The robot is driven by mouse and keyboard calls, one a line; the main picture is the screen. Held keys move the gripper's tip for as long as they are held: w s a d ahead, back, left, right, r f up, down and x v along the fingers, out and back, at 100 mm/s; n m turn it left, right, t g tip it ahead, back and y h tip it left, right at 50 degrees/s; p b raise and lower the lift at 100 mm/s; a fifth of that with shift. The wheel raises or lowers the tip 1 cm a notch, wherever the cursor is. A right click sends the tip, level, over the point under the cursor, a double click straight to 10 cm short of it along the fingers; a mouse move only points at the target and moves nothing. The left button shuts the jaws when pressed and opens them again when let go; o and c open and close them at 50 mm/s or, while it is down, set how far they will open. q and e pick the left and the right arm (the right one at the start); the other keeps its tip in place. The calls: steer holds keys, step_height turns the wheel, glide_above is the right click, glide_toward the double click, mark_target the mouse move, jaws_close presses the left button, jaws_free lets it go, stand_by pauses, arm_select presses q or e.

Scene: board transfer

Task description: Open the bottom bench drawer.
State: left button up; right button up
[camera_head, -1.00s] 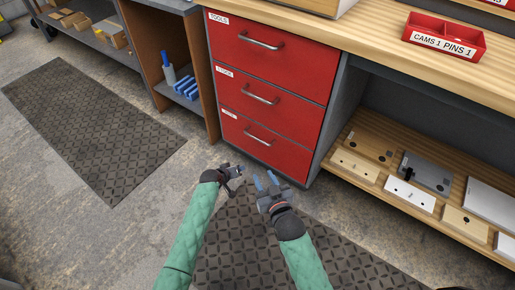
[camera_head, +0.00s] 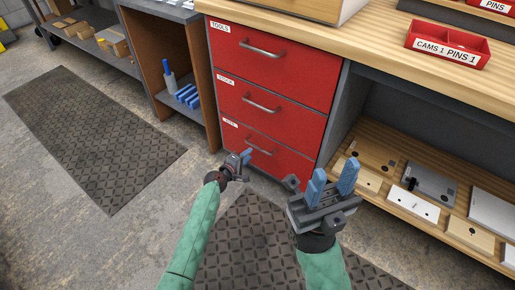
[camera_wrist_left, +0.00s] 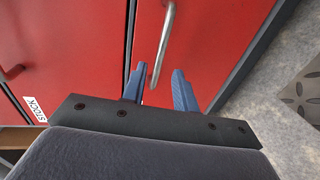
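The bottom drawer (camera_head: 268,153) is the lowest of three red drawers in the bench and is closed. Its silver bar handle (camera_head: 259,146) also shows in the left wrist view (camera_wrist_left: 166,45), just beyond the fingertips. My left gripper (camera_head: 246,156) is in front of this handle. In the left wrist view its blue fingers (camera_wrist_left: 160,82) are apart with nothing between them, and the handle's lower end lies near the left fingertip; I cannot tell whether they touch. My right gripper (camera_head: 332,180) is open and empty, its blue fingers raised in front of the bench's lower right side.
The middle drawer (camera_head: 265,103) and top drawer (camera_head: 270,60) are closed above. A wooden lower shelf (camera_head: 385,203) with several plates is at the right. An open cabinet (camera_head: 190,103) with blue items stands left. Dark mats (camera_head: 95,125) lie on the floor.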

mark_target(257, 148)
arm_select(q)
steer(key=shift+b+x, duration=0.7)
steer(key=shift+x, duration=3.05)
jaws_close()
